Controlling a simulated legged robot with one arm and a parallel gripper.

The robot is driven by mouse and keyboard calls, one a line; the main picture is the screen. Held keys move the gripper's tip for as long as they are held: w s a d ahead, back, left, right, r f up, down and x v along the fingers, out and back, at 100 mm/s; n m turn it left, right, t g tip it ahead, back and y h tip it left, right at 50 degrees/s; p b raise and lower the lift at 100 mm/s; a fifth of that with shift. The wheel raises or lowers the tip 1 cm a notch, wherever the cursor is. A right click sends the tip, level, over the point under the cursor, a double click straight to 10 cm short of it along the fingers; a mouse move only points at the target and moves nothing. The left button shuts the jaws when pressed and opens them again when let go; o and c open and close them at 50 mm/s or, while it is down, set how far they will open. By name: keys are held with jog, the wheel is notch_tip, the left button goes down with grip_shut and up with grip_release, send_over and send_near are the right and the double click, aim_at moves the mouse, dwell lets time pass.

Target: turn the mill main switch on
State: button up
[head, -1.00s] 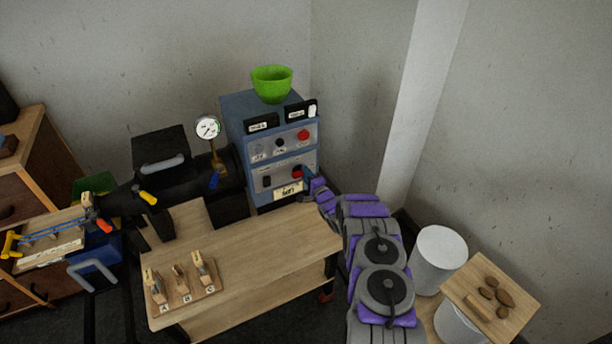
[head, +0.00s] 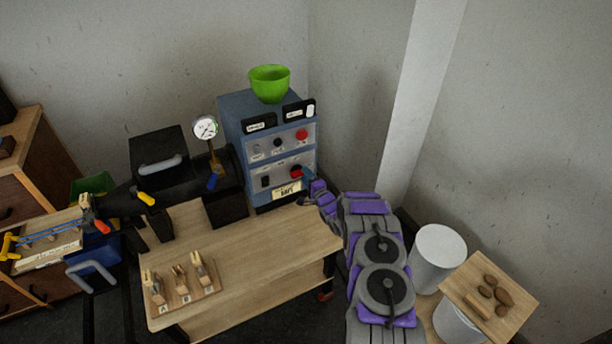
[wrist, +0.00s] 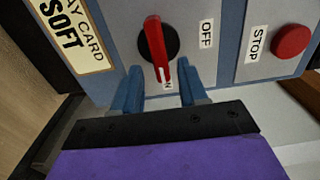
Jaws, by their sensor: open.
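The mill main switch is a red handle on a round black base. In the head view the switch (head: 296,171) sits on the lower panel of the blue-grey cabinet (head: 234,125). In the wrist view the red handle (wrist: 157,50) points down the picture, at a label (wrist: 168,85) of which only an "N" shows clearly. The "OFF" label (wrist: 206,34) is to the right of the base. My gripper (wrist: 159,88) is open, its blue fingers on either side of the handle's lower end, apart from it. It also shows in the head view (head: 307,199), below and right of the switch.
A red STOP button (wrist: 292,42) is right of the switch in the wrist view. A "SOFT" card (head: 287,190) hangs below the panel. A green bowl (head: 270,83) stands on the cabinet. The wooden bench (head: 250,250) in front is mostly clear.

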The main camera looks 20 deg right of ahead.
jog(key=s+d+p, duration=0.1)
jog(key=s, duration=1.5)
jog(key=shift+d+f+p, duration=0.15)
jog(key=shift+p, duration=0.25)
jog(key=shift+w, duration=0.1)
jog(key=w+r+n+g, duration=0.3)
jog(key=r+n, duration=0.1)
jog(key=r, duration=0.1)
jog(key=s+a+r+n+g+h, duration=0.1)
jog(key=s+a+r+n+g, duration=0.25)
jog(key=r, duration=0.35)
jog(key=s+a+r+n+g+h, duration=0.25)
jog(key=s+r+g, duration=0.2)
jog(key=r, duration=0.35)
jog(key=s+a+r+n+g+y, duration=0.1)
jog(key=s+a, duration=0.5)
jog(key=s, duration=0.7)
jog(key=s+a+r+n+g+y, duration=0.1)
jog(key=s+a+r+n+g, duration=0.3)
jog(key=s, duration=1)
jog(key=s+a+r+n+g+y, duration=0.1)
jog(key=s+a+r+n+g, duration=0.1)
jog(key=s+a+r, duration=0.5)
jog(key=s+a+g, duration=0.1)
jog(key=s+a, duration=0.2)
jog(key=s, duration=0.3)
jog(key=shift+s+r+n+g+b, duration=0.3)
jog(key=shift+n+g, duration=0.1)
jog(key=shift+a, duration=0.1)
jog(key=shift+c, duration=0.3)
